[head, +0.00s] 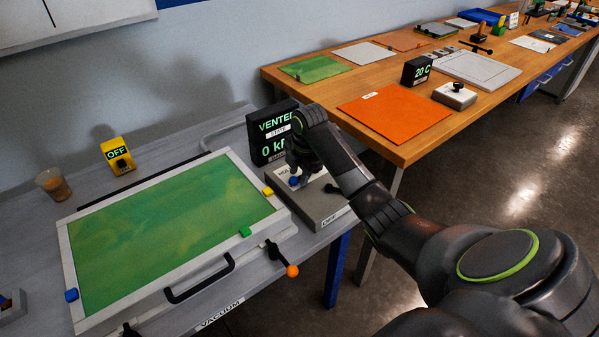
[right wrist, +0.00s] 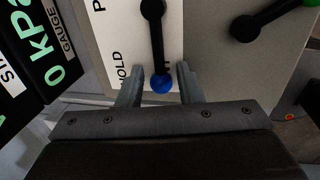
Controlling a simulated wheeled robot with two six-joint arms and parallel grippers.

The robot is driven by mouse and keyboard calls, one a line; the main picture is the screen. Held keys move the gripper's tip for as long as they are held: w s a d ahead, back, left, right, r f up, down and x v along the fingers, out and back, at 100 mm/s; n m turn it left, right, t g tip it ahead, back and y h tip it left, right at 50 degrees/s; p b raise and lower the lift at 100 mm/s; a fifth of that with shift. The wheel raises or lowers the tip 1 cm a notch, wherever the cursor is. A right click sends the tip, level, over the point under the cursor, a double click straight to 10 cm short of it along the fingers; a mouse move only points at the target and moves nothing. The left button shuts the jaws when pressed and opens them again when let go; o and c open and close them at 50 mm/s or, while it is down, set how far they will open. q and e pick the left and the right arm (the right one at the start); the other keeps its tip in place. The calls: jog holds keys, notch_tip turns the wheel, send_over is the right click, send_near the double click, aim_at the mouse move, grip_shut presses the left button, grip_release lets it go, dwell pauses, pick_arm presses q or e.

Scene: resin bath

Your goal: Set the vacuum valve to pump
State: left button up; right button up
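The vacuum valve is a black lever (right wrist: 154,40) with a blue knob (right wrist: 161,84) on a white label plate (right wrist: 115,40). HOLD and part of a word starting with P are readable there; lettering beside the lever is partly hidden. The plate is on a grey box (head: 322,208) right of the green-topped bath. My right gripper (right wrist: 159,86) is open, its fingers on either side of the blue knob, with gaps visible. In the head view, my right gripper (head: 300,172) partly covers the plate. The gauge display (head: 273,132) reads VENTED and 0 kPa. My left gripper is not in view.
A second black lever (right wrist: 245,27) with a green knob is on the same box. The bath lid (head: 165,235) has a black handle and an orange-knobbed lever (head: 291,270). A yellow OFF box (head: 119,155) and a cup (head: 53,184) stand behind. A wooden bench (head: 400,150) is beyond.

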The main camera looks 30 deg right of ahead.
grip_shut()
jog(key=shift+f, duration=0.1)
dwell(0.3)
